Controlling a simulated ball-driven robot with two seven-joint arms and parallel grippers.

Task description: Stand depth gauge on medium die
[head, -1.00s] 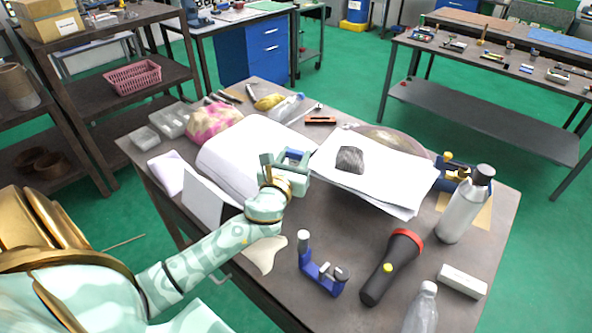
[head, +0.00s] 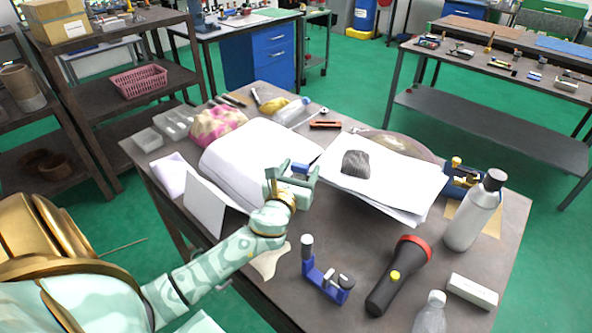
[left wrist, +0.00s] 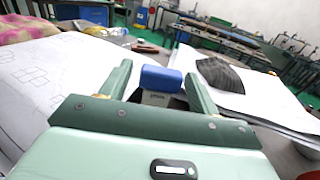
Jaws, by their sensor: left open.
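My left gripper (head: 291,174) is open above the middle of the table, beside the open book. A small block with a blue top and grey lower part (left wrist: 160,80) shows between its fingers in the left wrist view, and its blue top also shows in the head view (head: 300,168). I cannot tell if the fingers touch it, or whether it is the depth gauge. A blue frame with a pale-topped post (head: 325,280) stands near the front edge. A blue device with brass parts (head: 462,180) stands at the right. I cannot pick out the medium die for certain. My right gripper is not in view.
Loose papers (head: 405,190) with a dark grey lump (head: 356,164) lie right of the gripper. A flashlight (head: 398,277), a grey bottle (head: 474,212), a white box (head: 472,291) and a clear bottle (head: 431,316) crowd the right front. Bare table lies between gripper and flashlight.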

